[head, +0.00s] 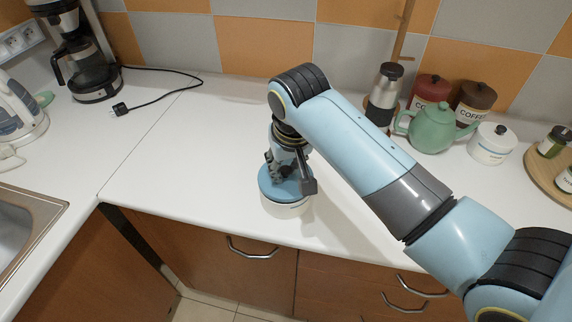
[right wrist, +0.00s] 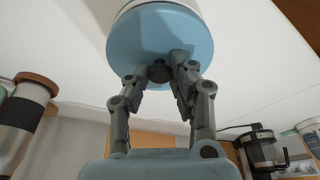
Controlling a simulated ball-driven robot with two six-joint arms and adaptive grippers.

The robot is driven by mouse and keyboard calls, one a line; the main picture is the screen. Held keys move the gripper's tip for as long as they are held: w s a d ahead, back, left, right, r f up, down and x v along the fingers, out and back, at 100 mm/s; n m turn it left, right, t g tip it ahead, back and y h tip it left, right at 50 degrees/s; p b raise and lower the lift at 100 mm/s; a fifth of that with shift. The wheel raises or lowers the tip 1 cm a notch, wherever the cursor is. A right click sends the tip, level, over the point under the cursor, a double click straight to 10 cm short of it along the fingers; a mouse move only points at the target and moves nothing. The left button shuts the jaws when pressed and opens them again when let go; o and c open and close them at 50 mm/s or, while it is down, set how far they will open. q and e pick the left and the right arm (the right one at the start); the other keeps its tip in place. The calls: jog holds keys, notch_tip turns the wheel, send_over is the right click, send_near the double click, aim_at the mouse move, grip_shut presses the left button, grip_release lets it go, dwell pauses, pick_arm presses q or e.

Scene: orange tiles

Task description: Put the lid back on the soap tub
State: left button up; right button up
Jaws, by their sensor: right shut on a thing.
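The soap tub (head: 287,209) is a round white tub standing on the white counter near its front edge. The round blue lid (head: 268,187) is over the tub's top; I cannot tell if it is fully seated or slightly above the rim. My right gripper (head: 286,176) points down and is shut on the lid's dark knob (right wrist: 160,71). In the right wrist view the blue lid (right wrist: 150,38) hides most of the white tub (right wrist: 162,4) behind it. My left gripper is not in view.
A green teapot (head: 432,128), a white lidded jar (head: 492,144), red and brown canisters (head: 476,100) and a steel flask (head: 384,92) stand at the back right. A coffee maker (head: 90,75) and kettle (head: 18,110) stand at the left. The counter left of the tub is clear.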

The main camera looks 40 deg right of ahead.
jog(key=shift+p, duration=0.45)
jog(key=shift+f, duration=0.15)
dwell(1.5)
jog(key=o, duration=1.4)
jog(key=shift+r, duration=3.5)
jog(key=shift+c, duration=0.3)
grip_shut()
